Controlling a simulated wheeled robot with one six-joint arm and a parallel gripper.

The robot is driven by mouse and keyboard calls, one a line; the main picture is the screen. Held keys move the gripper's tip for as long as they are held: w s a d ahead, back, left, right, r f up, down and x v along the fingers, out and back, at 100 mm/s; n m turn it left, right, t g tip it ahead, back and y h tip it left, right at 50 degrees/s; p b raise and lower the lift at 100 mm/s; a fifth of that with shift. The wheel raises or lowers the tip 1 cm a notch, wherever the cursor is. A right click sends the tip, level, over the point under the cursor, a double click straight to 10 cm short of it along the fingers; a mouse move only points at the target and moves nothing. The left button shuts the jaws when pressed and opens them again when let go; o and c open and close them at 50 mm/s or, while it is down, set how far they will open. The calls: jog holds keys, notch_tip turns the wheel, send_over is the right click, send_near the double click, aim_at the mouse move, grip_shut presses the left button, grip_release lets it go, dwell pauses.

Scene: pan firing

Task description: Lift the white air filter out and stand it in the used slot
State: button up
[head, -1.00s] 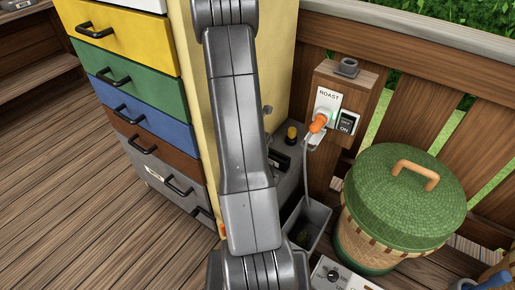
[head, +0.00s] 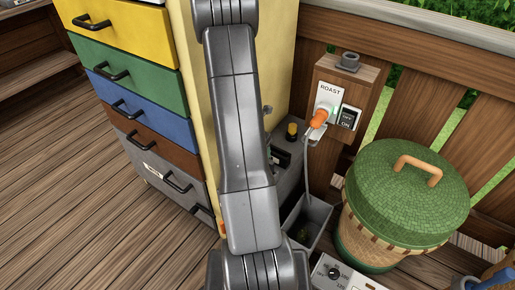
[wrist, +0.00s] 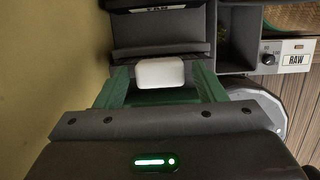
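The white air filter (wrist: 160,72), a small rounded white block, shows in the wrist view in front of a dark grey housing. My gripper (wrist: 161,78) has its two green fingers on either side of the filter. Narrow gaps seem to show between the fingers and the filter, so the fingers look open around it. The filter's lower part and any seat under it are hidden. In the head view my arm covers the gripper and filter. I cannot make out a slot marked as used.
A grey open bin (head: 309,222) stands right of my arm, and its compartment (wrist: 237,45) shows in the wrist view. A lidded green basket (head: 405,205), a roast switch panel (head: 331,92) with an orange plug, and a drawer cabinet (head: 130,75) stand close by.

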jog(key=shift+o, duration=0.4)
jog(key=shift+r, duration=0.1)
jog(key=shift+r, duration=0.35)
jog(key=p+v, duration=0.5)
jog(key=v, duration=0.8)
jog(key=shift+s+f, duration=0.1)
jog(key=b+x, duration=0.5)
jog(key=x, duration=0.9)
jog(key=shift+a+r, duration=0.1)
jog(key=shift+r, duration=0.35)
